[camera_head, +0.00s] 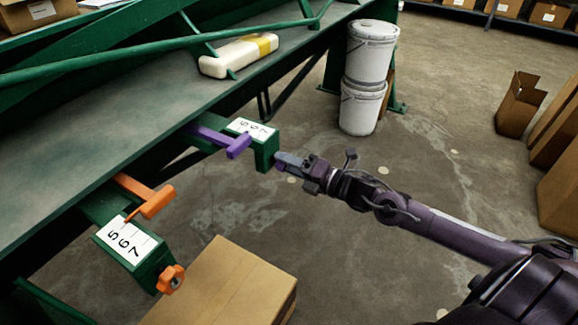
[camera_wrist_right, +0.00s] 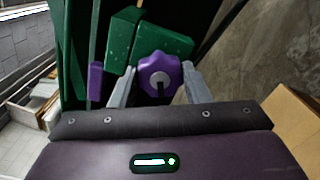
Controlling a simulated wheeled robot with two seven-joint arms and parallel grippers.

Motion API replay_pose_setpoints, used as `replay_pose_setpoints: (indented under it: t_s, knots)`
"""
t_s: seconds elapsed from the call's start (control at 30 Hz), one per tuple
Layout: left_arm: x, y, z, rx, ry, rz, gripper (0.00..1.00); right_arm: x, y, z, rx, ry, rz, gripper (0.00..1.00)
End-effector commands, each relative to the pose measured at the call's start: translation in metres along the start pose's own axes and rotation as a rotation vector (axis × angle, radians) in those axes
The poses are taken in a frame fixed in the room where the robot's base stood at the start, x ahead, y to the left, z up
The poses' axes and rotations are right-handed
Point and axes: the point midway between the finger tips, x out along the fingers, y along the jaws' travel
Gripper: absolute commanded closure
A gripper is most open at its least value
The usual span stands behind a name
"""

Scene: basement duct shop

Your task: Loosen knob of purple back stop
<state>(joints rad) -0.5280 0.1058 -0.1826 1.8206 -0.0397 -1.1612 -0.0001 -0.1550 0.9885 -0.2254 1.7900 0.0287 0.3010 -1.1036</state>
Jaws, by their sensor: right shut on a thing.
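The purple back stop (camera_head: 222,139) is a T-shaped bar on a green bracket with a numbered scale (camera_head: 251,129), at the bench's front edge. Its purple knob (camera_wrist_right: 160,77) is lobed and sits on the bracket's end face in the right wrist view. My right gripper (camera_wrist_right: 163,90) has one grey finger on each side of the knob and is shut on it. In the head view my right gripper (camera_head: 281,163) reaches the bracket end from the right, and its fingers hide most of the knob. My left gripper is not in view.
An orange back stop (camera_head: 150,200) with its own scale and orange knob (camera_head: 171,279) is nearer on the left. A cardboard box (camera_head: 225,285) stands below. Stacked white buckets (camera_head: 370,50) stand behind. A white and yellow item (camera_head: 238,55) lies on the green bench (camera_head: 90,130).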

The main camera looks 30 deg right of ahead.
Motion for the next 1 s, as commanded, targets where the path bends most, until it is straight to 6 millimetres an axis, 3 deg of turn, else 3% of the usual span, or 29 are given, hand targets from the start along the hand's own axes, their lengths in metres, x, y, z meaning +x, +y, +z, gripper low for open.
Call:
replay_pose_setpoints:
  t_s: [0.3, 0.8, 0.83, 1.0]
  knots:
    - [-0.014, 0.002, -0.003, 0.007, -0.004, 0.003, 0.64, 0.0, -0.001, -0.002, -0.103, 0.003, -0.001, 0.81]
    - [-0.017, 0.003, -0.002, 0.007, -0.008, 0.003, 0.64, 0.0, -0.001, -0.002, -0.119, 0.003, -0.002, 0.8]
    - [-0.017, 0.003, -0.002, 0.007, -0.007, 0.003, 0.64, 0.0, -0.001, -0.002, -0.119, 0.003, -0.002, 0.55]
    - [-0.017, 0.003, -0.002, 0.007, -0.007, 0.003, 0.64, 0.0, -0.001, -0.001, -0.118, 0.002, -0.002, 0.37]
